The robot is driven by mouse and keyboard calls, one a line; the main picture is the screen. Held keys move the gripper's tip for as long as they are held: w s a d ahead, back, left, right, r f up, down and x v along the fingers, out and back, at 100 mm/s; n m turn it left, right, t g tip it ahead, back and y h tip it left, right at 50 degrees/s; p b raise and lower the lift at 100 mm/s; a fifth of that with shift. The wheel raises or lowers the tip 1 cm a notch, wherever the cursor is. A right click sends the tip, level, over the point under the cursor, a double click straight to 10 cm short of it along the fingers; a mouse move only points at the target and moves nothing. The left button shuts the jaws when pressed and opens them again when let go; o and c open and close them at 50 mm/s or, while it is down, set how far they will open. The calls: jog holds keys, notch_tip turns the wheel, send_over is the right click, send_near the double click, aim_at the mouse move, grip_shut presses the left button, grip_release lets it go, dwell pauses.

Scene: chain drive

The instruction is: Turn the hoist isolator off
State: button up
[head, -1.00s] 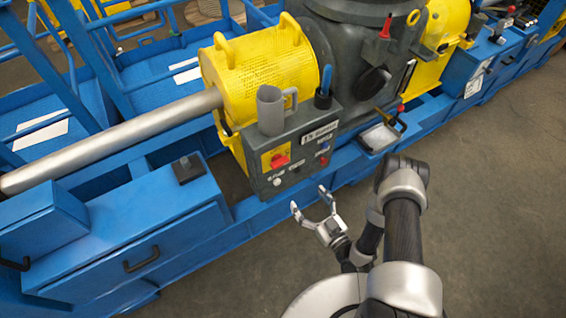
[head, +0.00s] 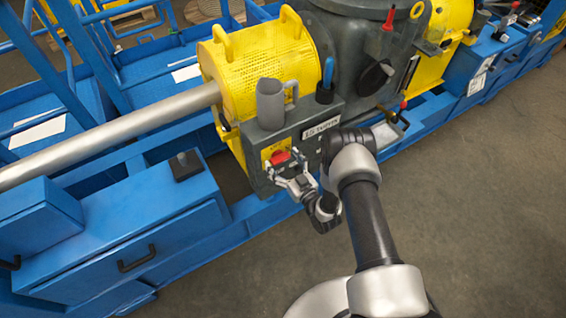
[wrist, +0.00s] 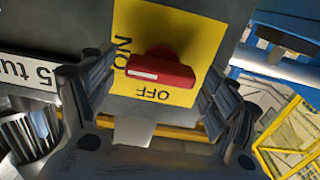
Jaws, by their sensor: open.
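The hoist isolator is a red rotary handle (wrist: 160,73) on a yellow plate (wrist: 188,28) marked ON and OFF. In the wrist view its white-marked end points left, toward the ON lettering, with OFF on the side nearer my gripper. The handle also shows in the head view (head: 279,157) on the front of a dark grey control box (head: 262,135). My gripper (head: 287,178) is just in front of the handle. In the wrist view my gripper (wrist: 158,95) is open, one finger on each side of the handle, with no clear contact visible.
A blue drawer cabinet (head: 130,250) is at the lower left. The floor at the right is clear.

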jog(key=shift+c, duration=0.2)
jog(key=c, duration=1)
jog(key=shift+n, duration=0.4)
jog(key=n, duration=0.3)
jog(key=shift+a+n, duration=0.1)
jog(key=shift+n, duration=0.2)
jog(key=n, duration=0.4)
jog(key=shift+s+f+n+b, duration=0.1)
jog(key=shift+f+n+b, duration=0.05)
jog(key=shift+n+b, duration=0.15)
jog(key=n, duration=0.4)
jog(key=shift+a+n, duration=0.1)
jog(key=shift+n, duration=0.2)
jog(key=shift+f+n, duration=0.15)
jog(key=shift+n, duration=1.95)
